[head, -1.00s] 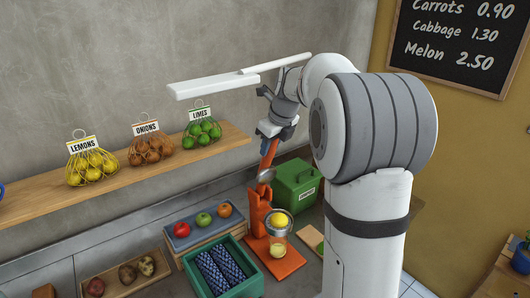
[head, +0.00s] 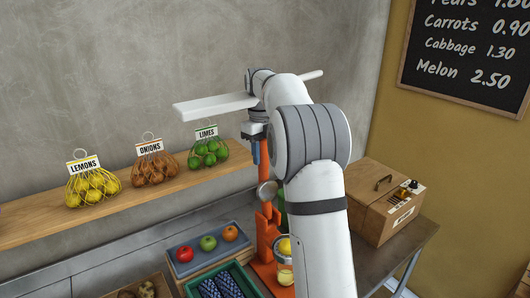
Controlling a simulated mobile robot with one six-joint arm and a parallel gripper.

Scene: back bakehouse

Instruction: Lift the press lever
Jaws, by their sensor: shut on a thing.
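The orange press (head: 264,235) stands on the worktop, partly hidden by my arm. Its lever (head: 263,174) points up, nearly upright, with a round grey cup (head: 267,190) beside it. My gripper (head: 257,153) is shut on the press lever near its top end; my arm covers part of this area. A yellow citrus half (head: 285,247) sits on the press, above a glass (head: 285,273) that is partly hidden.
A wooden box (head: 378,208) stands on the worktop to the right. A grey tray with fruit (head: 210,262) and a green crate (head: 247,280) lie left of the press. A shelf (head: 40,226) with nets of lemons, onions and limes runs along the wall.

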